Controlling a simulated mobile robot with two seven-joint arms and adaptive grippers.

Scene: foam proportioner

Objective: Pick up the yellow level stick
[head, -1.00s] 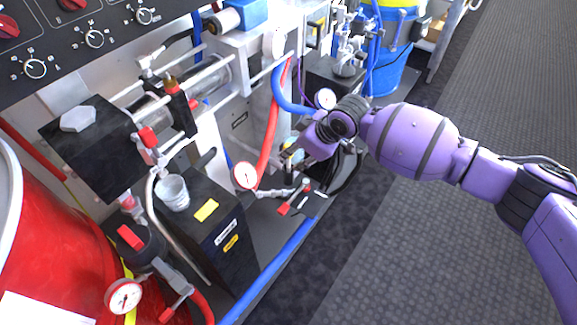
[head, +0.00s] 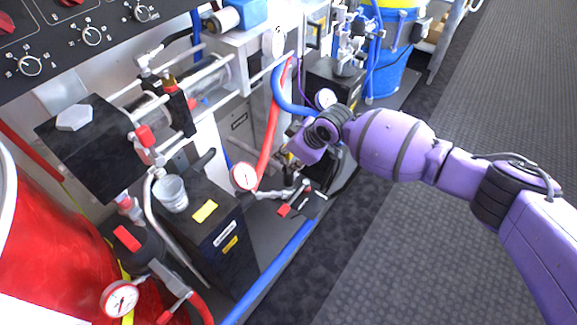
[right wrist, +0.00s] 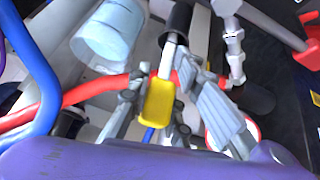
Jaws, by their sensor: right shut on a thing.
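The yellow level stick (right wrist: 158,103) shows in the right wrist view as a yellow grip with a pale shaft running up from it towards a dark cylinder. My right gripper (right wrist: 157,88) has its grey fingers closed on both sides of the yellow grip. In the head view my right gripper (head: 288,158) is beside the white housing, above the small red-handled valve. The stick cannot be made out clearly there, and the gripper and wrist partly hide that spot. My left gripper is not in view.
A red hose (head: 267,140) and a blue hose (head: 285,92) run close to the right gripper. A pressure gauge (head: 244,177) and a red-handled valve (head: 285,209) are just below. A translucent container (right wrist: 108,38) is close in the wrist view. The grey floor (head: 400,250) is clear.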

